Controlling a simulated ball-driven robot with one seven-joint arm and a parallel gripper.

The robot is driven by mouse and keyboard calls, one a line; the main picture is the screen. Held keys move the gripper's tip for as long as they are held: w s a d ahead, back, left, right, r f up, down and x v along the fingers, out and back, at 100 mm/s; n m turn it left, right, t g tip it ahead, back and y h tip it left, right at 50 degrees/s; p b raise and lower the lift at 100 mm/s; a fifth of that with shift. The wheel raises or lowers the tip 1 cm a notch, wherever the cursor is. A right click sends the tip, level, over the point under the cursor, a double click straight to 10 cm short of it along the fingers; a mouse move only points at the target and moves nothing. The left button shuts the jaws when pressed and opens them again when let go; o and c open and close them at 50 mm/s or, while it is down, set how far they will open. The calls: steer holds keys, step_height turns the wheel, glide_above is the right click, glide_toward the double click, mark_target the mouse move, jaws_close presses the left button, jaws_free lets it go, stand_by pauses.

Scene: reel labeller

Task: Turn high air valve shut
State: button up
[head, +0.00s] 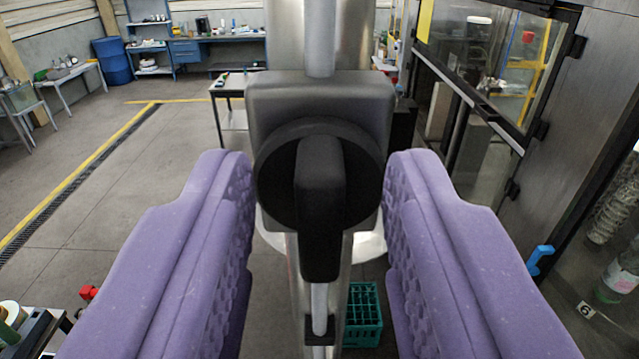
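The air valve (322,178) is straight ahead in the head view: a dark grey box with a round black dial and a raised black handle (321,215). The handle points straight down, along the metal pipe below it. The valve is mounted on a steel column (348,50). My gripper (320,190) has two purple padded fingers, one on each side of the dial. The fingers are wide apart with nothing held between them. I cannot tell whether either finger touches the valve housing.
A glass-doored machine (490,70) with a blue handle (539,258) stands on the right. A green crate (363,315) is on the floor below the valve. A blue workbench (212,50) and blue barrel (112,61) are at the back. The floor at left is mostly clear.

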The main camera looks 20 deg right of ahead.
jaws_close()
steer(key=shift+m, duration=0.3)
steer(key=m, duration=0.3)
steer(key=shift+s+d+m, duration=0.1)
steer(key=shift+d+m, duration=0.1)
steer(key=shift+m, duration=0.2)
steer(key=m, duration=0.9)
steer(key=shift+d+f+b, duration=0.3)
steer(key=shift+b, duration=0.1)
steer(key=shift+f+m, duration=0.15)
steer(key=shift+m, duration=1)
steer(key=shift+f+m, duration=0.1)
steer(key=shift+m, duration=1.05)
